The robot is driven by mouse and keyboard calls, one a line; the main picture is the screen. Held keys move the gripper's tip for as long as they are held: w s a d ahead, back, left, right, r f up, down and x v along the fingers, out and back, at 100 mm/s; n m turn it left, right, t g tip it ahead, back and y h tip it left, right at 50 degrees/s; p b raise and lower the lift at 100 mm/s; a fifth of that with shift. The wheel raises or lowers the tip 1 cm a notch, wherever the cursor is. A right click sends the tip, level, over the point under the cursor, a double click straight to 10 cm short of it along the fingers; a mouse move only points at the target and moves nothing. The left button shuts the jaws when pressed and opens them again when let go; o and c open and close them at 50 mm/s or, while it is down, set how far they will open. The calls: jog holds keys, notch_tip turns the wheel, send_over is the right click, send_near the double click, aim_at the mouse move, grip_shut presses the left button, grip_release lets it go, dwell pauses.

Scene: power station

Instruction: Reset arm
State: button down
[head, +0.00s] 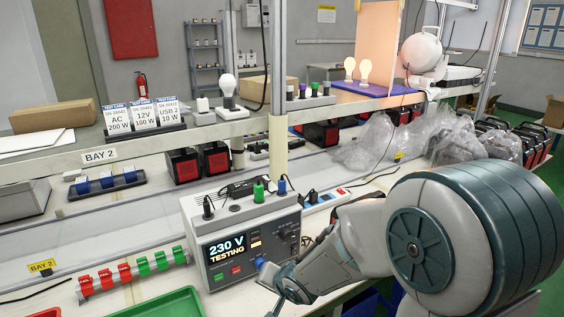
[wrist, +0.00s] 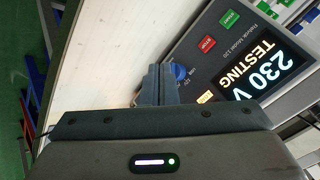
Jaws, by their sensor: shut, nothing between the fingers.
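My arm reaches in from the right in the head view, and my gripper (head: 279,291) is low in front of the test unit (head: 225,240). In the wrist view the fingers of my gripper (wrist: 157,72) are together with nothing between them. The test unit is a grey box whose screen reads "230 V TESTING". Its blue knob (head: 260,263) is close to my fingertips, and the knob also shows in the wrist view (wrist: 180,72), partly hidden by the fingers. I cannot tell whether the fingers touch it.
Red and green clips (head: 125,273) line a rail left of the unit. A green tray (head: 160,304) lies at the front. A shelf (head: 60,158) with label cards and a bulb (head: 228,85) runs above. Plastic-wrapped goods (head: 400,140) stand behind my arm. White bench surface (wrist: 95,75) lies beside the fingers.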

jog(key=s+d+r+n+g+h+p, duration=0.1)
jog(key=s+d+r+h, duration=0.2)
jog(key=d, duration=0.4)
jog(key=s+d+r+h+p, duration=0.1)
jog(key=s+d+r+h, duration=0.15)
jog(key=d+r, duration=0.4)
jog(key=s+d+r+n+g, duration=0.1)
jog(key=s+d+r, duration=0.1)
jog(key=s, duration=0.4)
jog(key=s+d+r+n+g+y+p, duration=0.1)
jog(key=s+d+r+g, duration=0.1)
jog(key=s, duration=0.5)
jog(key=shift+d+r, duration=0.2)
jog(key=shift+d, duration=0.15)
